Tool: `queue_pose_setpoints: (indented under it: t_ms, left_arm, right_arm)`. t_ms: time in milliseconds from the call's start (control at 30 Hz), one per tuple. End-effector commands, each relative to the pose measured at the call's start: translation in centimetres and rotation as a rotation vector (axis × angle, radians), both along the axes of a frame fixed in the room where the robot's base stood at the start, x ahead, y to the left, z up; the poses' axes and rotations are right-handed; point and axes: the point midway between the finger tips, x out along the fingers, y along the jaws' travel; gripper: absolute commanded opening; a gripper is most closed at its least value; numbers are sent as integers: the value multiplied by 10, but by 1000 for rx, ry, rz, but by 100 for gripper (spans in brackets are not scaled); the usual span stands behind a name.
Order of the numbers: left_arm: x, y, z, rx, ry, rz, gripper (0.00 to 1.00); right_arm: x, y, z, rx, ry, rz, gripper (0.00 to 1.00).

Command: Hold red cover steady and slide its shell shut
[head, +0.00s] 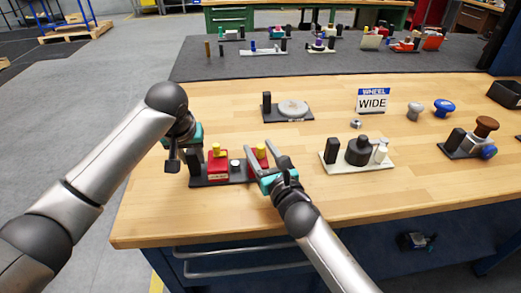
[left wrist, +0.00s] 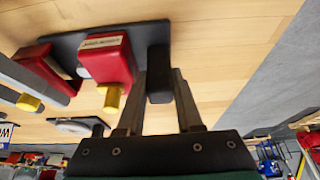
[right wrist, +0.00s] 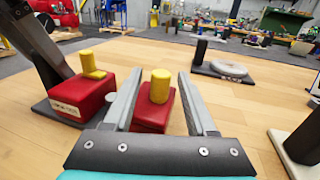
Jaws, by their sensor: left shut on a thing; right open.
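The red cover is in two red blocks on a dark base plate (head: 208,183), with a gap between them. The left block (head: 217,168) has a yellow knob and a pale label. The right block (head: 258,155) also has a yellow knob (right wrist: 160,87). A small pale round part (head: 235,164) sits in the gap. My left gripper (left wrist: 160,90) is shut on the black post (left wrist: 160,68) at the plate's left end. My right gripper (right wrist: 153,90) is open, its fingers on either side of the right block; contact cannot be told.
A fixture with a grey disc (head: 292,109) stands behind. A cream plate with a black knob (head: 357,152) is to the right, beyond it a blue and brown valve (head: 483,140). A WIDE sign (head: 373,101) stands further back. Bare wood lies in front.

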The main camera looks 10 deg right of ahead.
Motion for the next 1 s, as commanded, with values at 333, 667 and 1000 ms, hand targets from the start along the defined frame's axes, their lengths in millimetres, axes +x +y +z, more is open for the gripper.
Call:
queue_pose_setpoints:
  t_ms: [333, 667, 1000]
  left_arm:
    - [-4, 0, -7, 4, 18, 0, 0]
    - [-4, 0, -7, 4, 18, 0, 0]
    - [-4, 0, -7, 4, 18, 0, 0]
  right_arm:
    - [0, 0, 0, 0, 0, 0, 27]
    - [0, 0, 0, 0, 0, 0, 0]
    - [0, 0, 0, 0, 0, 1, 0]
